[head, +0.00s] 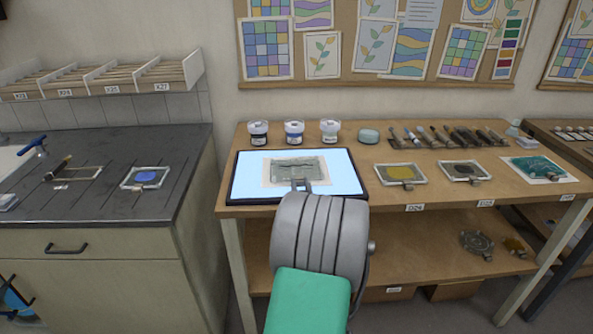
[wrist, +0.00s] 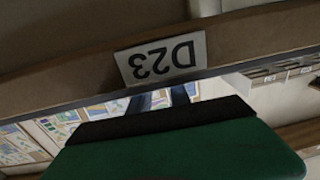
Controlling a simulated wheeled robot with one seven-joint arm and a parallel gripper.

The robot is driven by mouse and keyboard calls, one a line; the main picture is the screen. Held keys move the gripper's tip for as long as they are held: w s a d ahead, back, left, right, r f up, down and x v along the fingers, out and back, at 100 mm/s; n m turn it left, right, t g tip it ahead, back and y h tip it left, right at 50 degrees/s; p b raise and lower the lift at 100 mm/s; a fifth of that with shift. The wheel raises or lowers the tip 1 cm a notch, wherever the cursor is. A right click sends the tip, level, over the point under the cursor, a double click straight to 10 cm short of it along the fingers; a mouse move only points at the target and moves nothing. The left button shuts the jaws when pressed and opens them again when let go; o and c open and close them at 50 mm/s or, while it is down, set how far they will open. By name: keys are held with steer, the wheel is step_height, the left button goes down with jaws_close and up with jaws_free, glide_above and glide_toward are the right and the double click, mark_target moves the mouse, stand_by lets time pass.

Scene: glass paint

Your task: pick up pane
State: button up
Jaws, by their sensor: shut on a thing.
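My arm covers what lies just in front of the box. In the wrist view, my dark gripper fingers (wrist: 164,98) show only in part behind the bench edge and a green part of mine. The pane cannot be made out there.
Three jars (head: 294,132) stand behind the light box. Framed panes with yellow (head: 401,173) and grey (head: 466,171) fill lie to its right. Brushes and tools (head: 462,135) lie behind them. The bench front edge carries a D23 label (wrist: 160,60), upside down in the wrist view.

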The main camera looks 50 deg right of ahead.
mark_target(301, 174)
steer(key=shift+r, duration=0.1)
jaws_close()
steer(key=shift+r, duration=0.3)
step_height(301, 174, up, 3)
steer(key=s+r, duration=0.2)
steer(key=s+r+b, duration=0.1)
steer(key=s+r, duration=0.1)
steer(key=shift+s+d+r, duration=0.2)
steer(key=shift+s, duration=0.05)
steer(key=s+r+b, duration=0.1)
steer(key=s+r, duration=0.4)
steer(key=s, duration=0.4)
steer(key=shift+s+d+b, duration=0.15)
steer(key=shift+s+b, duration=0.1)
steer(key=shift+b, duration=0.1)
steer(key=shift+w+f, duration=0.1)
